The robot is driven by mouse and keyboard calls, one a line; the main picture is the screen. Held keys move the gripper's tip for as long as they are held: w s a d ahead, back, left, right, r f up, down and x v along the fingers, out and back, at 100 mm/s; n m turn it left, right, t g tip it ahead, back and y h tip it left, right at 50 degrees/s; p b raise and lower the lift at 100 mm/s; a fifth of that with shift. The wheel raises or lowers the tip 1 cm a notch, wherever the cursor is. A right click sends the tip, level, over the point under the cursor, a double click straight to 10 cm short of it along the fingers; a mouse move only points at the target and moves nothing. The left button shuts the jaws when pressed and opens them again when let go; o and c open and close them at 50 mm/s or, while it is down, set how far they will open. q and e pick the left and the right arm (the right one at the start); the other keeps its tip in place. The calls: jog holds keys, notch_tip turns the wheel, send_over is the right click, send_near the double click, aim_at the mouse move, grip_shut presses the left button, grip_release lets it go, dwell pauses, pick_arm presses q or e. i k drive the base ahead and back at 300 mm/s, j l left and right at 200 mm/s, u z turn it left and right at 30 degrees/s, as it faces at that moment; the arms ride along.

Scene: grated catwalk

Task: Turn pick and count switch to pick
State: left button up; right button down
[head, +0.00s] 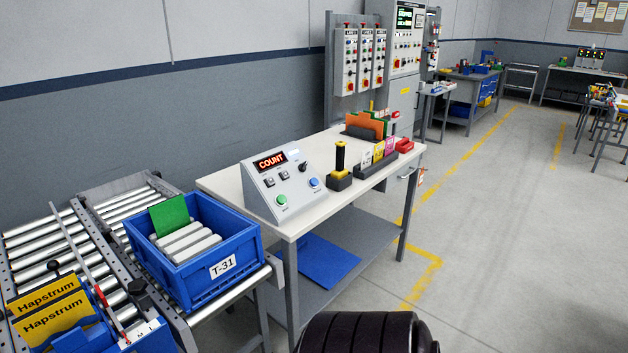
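A grey sloped control box (283,185) stands on the white-topped table (335,215). Its red-lit display (270,162) reads "COUNT". A black rotary knob (302,167) sits at the upper right of its face, under a small pale label. Small rocker-like switches (277,179) are in the middle. A green button (282,200) and a blue button (314,183) are along the lower edge. The knob's exact pointing direction is too small to tell. Neither of my grippers is in view.
A blue tote (200,262) marked "T-31" stands on the roller conveyor at left. A yellow-and-black hand tool (340,168) and a card rack (372,162) are right of the box. Open floor (490,230) lies to the right.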

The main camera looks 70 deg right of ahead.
aim_at(301, 167)
jog(key=z, duration=2.25)
